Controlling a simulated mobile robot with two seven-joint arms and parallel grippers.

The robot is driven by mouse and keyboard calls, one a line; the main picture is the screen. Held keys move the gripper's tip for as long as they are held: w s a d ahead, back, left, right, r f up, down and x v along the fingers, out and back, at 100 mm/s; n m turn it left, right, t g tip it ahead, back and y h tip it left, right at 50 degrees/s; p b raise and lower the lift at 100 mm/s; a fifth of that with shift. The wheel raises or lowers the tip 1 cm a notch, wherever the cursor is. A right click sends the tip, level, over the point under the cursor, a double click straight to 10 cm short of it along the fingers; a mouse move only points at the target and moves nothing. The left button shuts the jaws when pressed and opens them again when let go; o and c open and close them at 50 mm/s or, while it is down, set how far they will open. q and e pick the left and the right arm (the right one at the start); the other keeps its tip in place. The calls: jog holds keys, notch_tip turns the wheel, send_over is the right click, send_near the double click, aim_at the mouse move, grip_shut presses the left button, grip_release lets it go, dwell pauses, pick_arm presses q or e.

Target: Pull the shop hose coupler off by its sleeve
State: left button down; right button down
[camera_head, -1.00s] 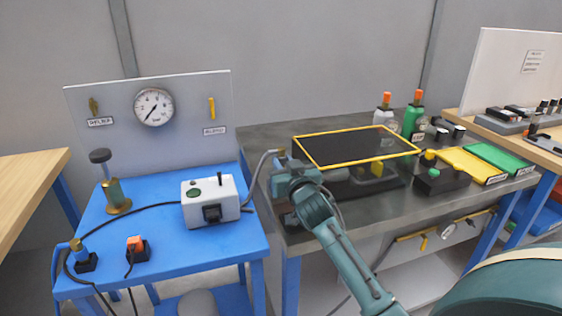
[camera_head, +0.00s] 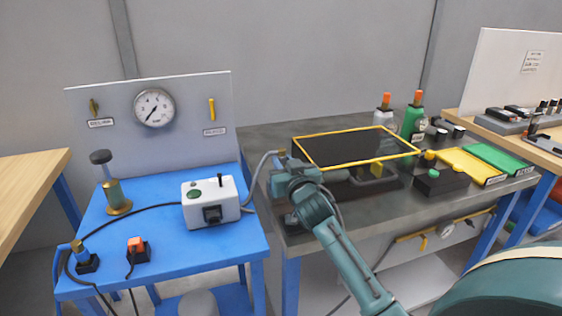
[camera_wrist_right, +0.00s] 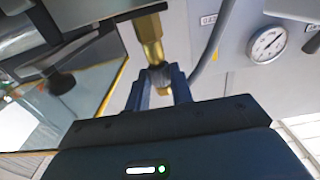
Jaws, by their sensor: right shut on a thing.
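In the right wrist view, a brass fitting (camera_wrist_right: 148,36) comes down from above and ends in a dark collar, the coupler sleeve (camera_wrist_right: 158,74). My right gripper (camera_wrist_right: 160,80) has one finger on each side of this sleeve and is shut on it. In the head view, my right gripper (camera_head: 281,174) is at the left end of the grey bench, by the end of the grey hose (camera_head: 252,178). The coupler is hidden there behind my gripper and wrist. My left gripper is in neither view.
A blue table (camera_head: 165,240) to the left carries a white box (camera_head: 227,205) and a gauge board (camera_head: 200,95). Bottles (camera_head: 413,118) stand at the back.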

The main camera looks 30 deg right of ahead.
jog(key=shift+r, duration=0.25)
jog(key=shift+r+p, duration=2.65)
jog(key=shift+p, duration=0.05)
